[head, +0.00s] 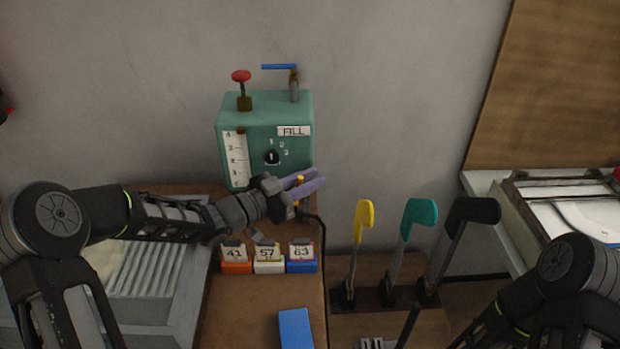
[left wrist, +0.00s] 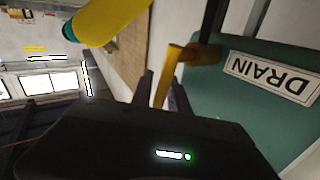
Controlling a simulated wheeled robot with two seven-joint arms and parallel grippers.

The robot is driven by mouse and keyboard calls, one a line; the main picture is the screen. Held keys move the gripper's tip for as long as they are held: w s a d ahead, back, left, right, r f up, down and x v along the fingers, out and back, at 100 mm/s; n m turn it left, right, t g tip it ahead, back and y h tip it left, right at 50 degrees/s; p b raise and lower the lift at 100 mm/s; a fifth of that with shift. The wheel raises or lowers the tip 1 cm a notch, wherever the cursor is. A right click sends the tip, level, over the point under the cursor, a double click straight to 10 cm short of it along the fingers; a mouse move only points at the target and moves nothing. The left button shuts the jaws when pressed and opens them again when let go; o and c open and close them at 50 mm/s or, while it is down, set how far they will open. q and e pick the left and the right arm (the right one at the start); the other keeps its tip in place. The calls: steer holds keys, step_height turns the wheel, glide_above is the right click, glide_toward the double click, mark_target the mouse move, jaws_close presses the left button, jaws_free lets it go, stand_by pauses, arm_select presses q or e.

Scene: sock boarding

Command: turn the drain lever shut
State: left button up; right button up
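The green tank (head: 240,160) stands against the wall, with a FILL label on its front. The drain lever (head: 300,180) is a small yellow handle low at its right side. In the left wrist view the drain lever (left wrist: 170,72) comes off a brown pivot beside the DRAIN label (left wrist: 270,78). My left gripper (head: 312,184) has purple fingers, one on each side of the lever. In the left wrist view the left gripper (left wrist: 162,85) has its fingers apart with the lever between them; firm contact does not show. My right gripper is outside both views.
Yellow (head: 364,222), teal (head: 418,222) and black (head: 470,215) foot-shaped boards stand on posts to the right. Numbered blocks (head: 268,258) sit in front of the tank. A blue block (head: 295,328) lies nearer. A blue-handled tap (head: 280,67) and red knob (head: 241,76) top the tank.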

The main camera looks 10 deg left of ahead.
arm_select(q)
steer(key=shift+c, duration=0.4)
jaws_close()
stand_by(1.0)
